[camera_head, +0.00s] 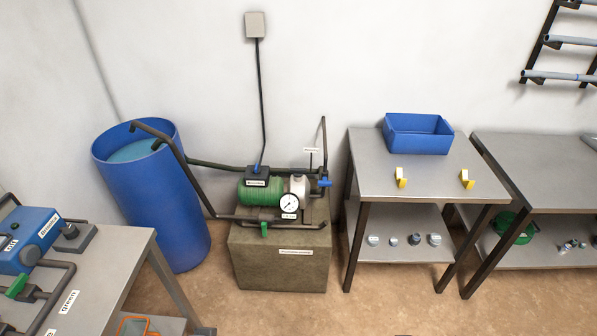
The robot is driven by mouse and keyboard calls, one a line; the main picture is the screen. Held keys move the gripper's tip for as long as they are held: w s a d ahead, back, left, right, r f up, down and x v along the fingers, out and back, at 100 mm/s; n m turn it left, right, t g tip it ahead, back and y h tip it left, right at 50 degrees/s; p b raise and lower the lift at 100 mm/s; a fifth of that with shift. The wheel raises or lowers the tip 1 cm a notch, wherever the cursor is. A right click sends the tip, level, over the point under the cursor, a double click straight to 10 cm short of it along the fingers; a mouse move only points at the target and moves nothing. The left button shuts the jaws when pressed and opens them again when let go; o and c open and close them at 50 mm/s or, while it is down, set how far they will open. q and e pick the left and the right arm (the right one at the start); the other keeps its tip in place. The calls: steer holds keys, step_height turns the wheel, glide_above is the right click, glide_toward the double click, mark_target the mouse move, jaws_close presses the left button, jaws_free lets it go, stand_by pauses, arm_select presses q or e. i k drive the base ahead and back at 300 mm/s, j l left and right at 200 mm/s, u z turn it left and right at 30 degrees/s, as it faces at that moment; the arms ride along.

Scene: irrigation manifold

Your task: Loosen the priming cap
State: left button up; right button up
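A pump (255,191) with a green motor body and a pale casing (299,185) sits on a grey-brown block (280,262) against the wall. A round white gauge (290,203) is on its front. A small label (311,150) stands above the casing, too small to read. I cannot make out the priming cap at this distance. Neither of my grippers is in view.
A blue barrel (165,215) of water stands left of the pump. A table (370,165) with a blue bin (417,134) and two yellow brackets is on the right. A bench with a blue device (30,238) is at the lower left. Floor is clear in front.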

mark_target(297, 173)
steer(key=i+j+z, duration=0.3)
steer(key=i, duration=0.3)
steer(key=i+j+z, duration=0.25)
steer(key=i, duration=0.35)
steer(key=i+j+z, duration=0.3)
steer(key=i, duration=0.25)
steer(key=j, duration=0.1)
